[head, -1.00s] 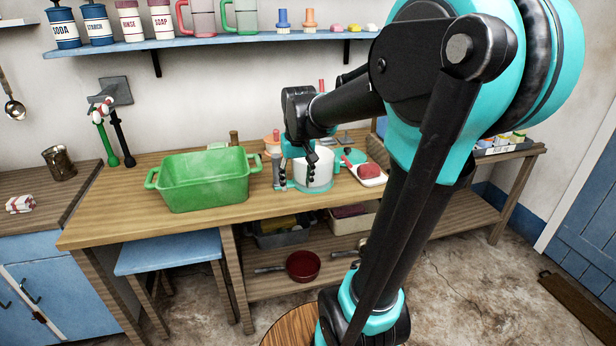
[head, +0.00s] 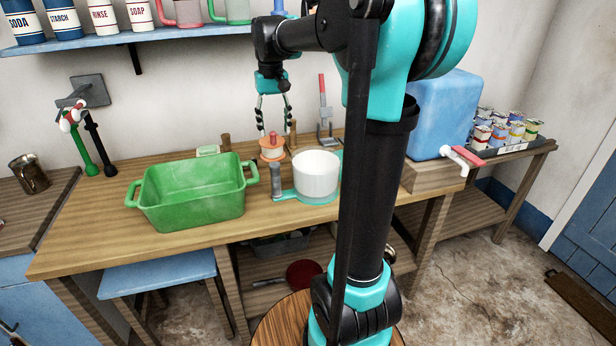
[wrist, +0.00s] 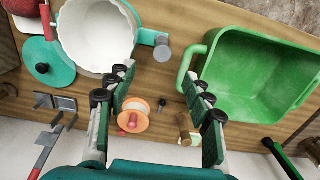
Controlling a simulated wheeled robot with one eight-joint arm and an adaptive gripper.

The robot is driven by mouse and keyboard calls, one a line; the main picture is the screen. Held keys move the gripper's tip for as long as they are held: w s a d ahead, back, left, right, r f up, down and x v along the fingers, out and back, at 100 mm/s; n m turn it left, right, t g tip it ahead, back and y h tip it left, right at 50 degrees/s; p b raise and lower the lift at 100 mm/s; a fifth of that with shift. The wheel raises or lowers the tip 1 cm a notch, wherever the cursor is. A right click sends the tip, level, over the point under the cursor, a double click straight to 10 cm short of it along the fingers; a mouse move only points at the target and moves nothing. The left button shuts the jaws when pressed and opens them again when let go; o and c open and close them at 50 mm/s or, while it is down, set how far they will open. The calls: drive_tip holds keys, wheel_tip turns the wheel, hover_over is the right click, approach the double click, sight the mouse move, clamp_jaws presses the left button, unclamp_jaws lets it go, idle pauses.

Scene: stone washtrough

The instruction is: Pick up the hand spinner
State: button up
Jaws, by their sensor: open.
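The hand spinner, which I take to be the white tub on a teal base (head: 316,174) with an upright grey grip at its left, stands on the wooden bench. In the wrist view the white tub (wrist: 96,36) is at upper left, its grey grip (wrist: 162,51) beyond and between my fingertips. My gripper (head: 275,124) is open and empty, pointing down, above the back of the bench. In the wrist view my gripper (wrist: 157,82) spans an orange and white spool (wrist: 134,113) lying below it, apart from the fingers. My arm hides the bench right of the tub.
A green basin (head: 190,195) stands left of the tub. A grey, red-handled tool (head: 324,115) stands behind it. A blue box (head: 445,110) with a tap is at right. A shelf (head: 130,38) with canisters and mugs runs above. The bench front left is clear.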

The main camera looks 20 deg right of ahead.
approach(275, 174)
drive_tip(key=f, duration=0.2)
drive_tip(key=w+f, duration=0.1)
drive_tip(key=f, duration=0.1)
drive_tip(key=d+f, duration=0.1)
drive_tip(key=shift+w+f, duration=0.15)
drive_tip(key=shift+f, duration=0.25)
drive_tip(key=shift+w+a+f, duration=0.1)
drive_tip(key=shift+a+f, duration=0.1)
drive_tip(key=shift+f, duration=1.1)
drive_tip(key=shift+a+f, duration=0.15)
drive_tip(key=shift+f, duration=1.1)
drive_tip(key=shift+c, duration=0.5)
clamp_jaws()
